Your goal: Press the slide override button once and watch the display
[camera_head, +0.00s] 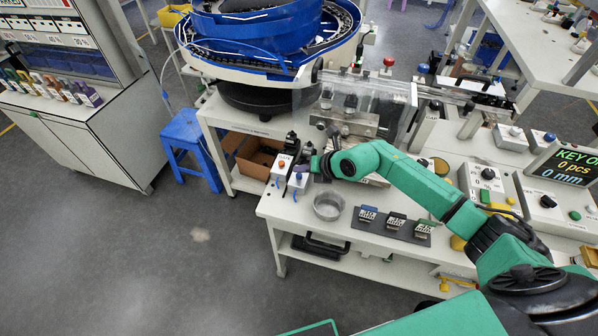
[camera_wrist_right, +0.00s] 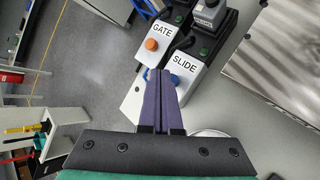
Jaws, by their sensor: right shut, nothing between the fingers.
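The white SLIDE box (camera_wrist_right: 188,68) with its blue button (camera_wrist_right: 175,79) shows in the right wrist view. In the head view the blue button (camera_head: 298,176) is at the table's left end. My right gripper (camera_wrist_right: 160,73) is shut and empty, its purple fingers pointing at the SLIDE box. The fingertips overlap the box's near edge just left of the blue button; I cannot tell whether they touch it. In the head view the right gripper (camera_head: 318,164) is just right of the boxes. My left gripper is out of view.
The GATE box with its orange button (camera_wrist_right: 151,44) stands directly beside the SLIDE box. A round metal bowl (camera_head: 328,206) and several small connectors on dark pads (camera_head: 396,222) lie along the front edge. The blue bowl feeder (camera_head: 262,40) stands behind.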

